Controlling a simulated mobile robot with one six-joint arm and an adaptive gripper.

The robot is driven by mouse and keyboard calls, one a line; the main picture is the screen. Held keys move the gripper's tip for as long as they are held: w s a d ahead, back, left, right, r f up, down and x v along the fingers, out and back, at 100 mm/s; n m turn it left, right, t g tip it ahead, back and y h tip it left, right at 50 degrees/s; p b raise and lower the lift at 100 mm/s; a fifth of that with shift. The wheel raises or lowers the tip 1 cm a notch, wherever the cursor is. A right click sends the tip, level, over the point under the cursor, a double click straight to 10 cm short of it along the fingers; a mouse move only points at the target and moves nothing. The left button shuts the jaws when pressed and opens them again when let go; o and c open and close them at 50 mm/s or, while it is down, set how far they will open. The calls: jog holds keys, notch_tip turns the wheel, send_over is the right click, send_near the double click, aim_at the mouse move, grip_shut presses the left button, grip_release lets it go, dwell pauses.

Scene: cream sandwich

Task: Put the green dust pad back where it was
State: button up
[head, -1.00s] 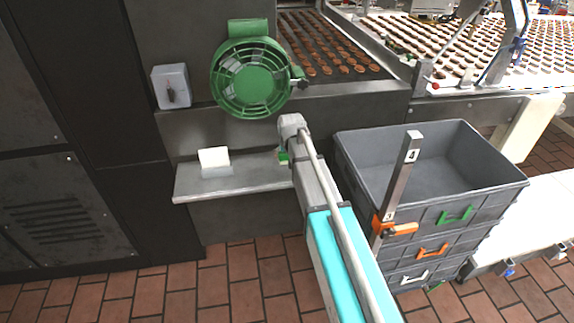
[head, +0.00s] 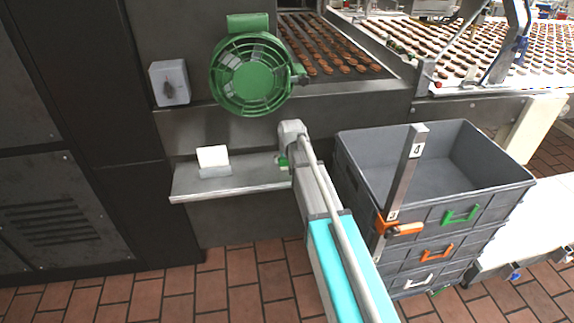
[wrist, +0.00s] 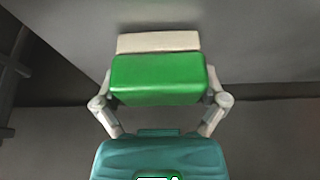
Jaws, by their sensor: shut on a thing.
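The green dust pad (wrist: 158,78) is a bright green block between the two fingers of my gripper (wrist: 160,98) in the wrist view. My gripper is shut on it. A pale beige strip (wrist: 158,41) lies directly along its far side; I cannot tell whether it is part of the pad. In the head view a small bit of green (head: 283,161) shows beside the end of my arm, over the right end of the grey metal shelf (head: 225,188). My arm hides most of the gripper there. I cannot tell whether the pad touches the shelf.
A white card in a small holder (head: 213,157) stands on the shelf, left of my arm. A green fan (head: 250,77) and a grey switch box (head: 170,83) are above. Stacked grey crates (head: 437,175) with a numbered post (head: 408,170) stand close on the right.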

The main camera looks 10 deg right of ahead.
jog(key=shift+f, duration=0.3)
jog(key=o, duration=0.6)
jog(key=shift+o, duration=0.2)
jog(key=shift+r, duration=0.2)
jog(key=p+v, duration=1.1)
jog(key=v, duration=0.1)
jog(key=shift+s, duration=0.1)
dwell(0.8)
jog(key=s+f+g, duration=0.1)
jog(key=s+g, duration=0.3)
jog(key=s, duration=2)
jog(key=shift+s+f+g, duration=0.25)
jog(key=shift+s+g, duration=0.05)
